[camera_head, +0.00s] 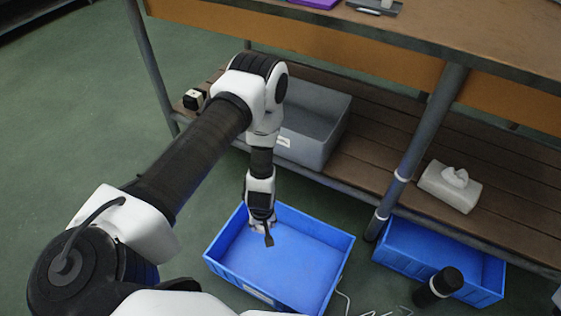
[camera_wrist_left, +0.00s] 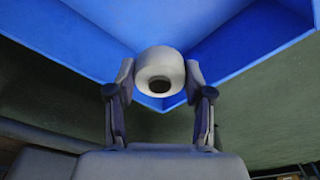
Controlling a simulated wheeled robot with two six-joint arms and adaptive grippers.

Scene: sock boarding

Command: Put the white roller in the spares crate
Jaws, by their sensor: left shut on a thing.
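The white roller (camera_wrist_left: 160,58) is a short white cylinder with a dark hole in its end. In the left wrist view it sits between the two fingers of my left gripper (camera_wrist_left: 160,75), which is shut on it. The blue corner of a crate shows behind it. In the head view my left gripper (camera_head: 263,229) points down inside the outline of the left blue crate (camera_head: 318,281), near its back wall; the roller is mostly hidden there. I cannot tell whether the roller touches the crate floor. No readable label shows which crate is for spares.
A grey bin (camera_head: 328,137) stands on the slatted lower shelf behind my arm. A tissue pack (camera_head: 450,187) lies further right on it. A table leg (camera_head: 416,150) stands between.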

